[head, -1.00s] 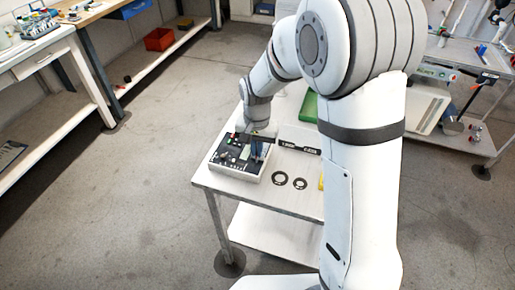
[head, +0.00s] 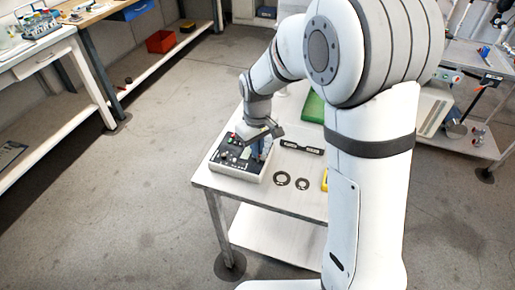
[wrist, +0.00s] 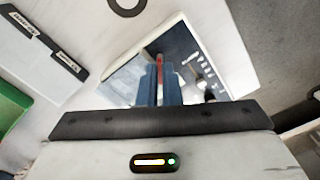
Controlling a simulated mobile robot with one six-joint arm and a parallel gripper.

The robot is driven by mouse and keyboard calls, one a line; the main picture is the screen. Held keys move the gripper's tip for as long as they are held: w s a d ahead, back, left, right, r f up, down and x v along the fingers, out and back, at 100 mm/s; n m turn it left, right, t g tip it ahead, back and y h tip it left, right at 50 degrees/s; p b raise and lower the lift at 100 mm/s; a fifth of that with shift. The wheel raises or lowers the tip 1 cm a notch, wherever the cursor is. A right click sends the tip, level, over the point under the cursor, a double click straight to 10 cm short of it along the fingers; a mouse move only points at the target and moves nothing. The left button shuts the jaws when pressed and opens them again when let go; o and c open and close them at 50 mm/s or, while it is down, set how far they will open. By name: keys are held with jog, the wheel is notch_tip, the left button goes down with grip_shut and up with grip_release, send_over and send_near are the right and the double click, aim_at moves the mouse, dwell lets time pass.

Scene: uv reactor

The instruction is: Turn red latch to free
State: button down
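The control box (head: 238,160) is a white case with a dark top panel, standing on the front left of the white table. My gripper (head: 259,158) points down at the right part of its panel. In the wrist view, the two blue fingers of my gripper (wrist: 161,72) stand close together over the panel. The red latch (wrist: 161,62) shows as a narrow red strip between the fingertips and seems to fill the gap. Its lower part is hidden by the fingers. In the head view the fingers hide the latch, so I cannot read its angle there.
Two dark rings (head: 282,179) and a black-labelled bar (head: 302,147) lie on the table to the right of the box. A green tray (head: 313,108) is behind, and a yellow item (head: 325,180) is partly hidden by my arm.

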jog(key=n, duration=0.6)
jog(key=shift+a+b, duration=0.1)
jog(key=shift+b, duration=0.3)
jog(key=shift+n, duration=0.3)
jog(key=c, duration=1.6)
grip_release()
jog(key=shift+r, duration=0.1)
notch_tip(320, 180, up, 8)
jog(key=shift+f, duration=0.15)
jog(key=shift+s, duration=0.1)
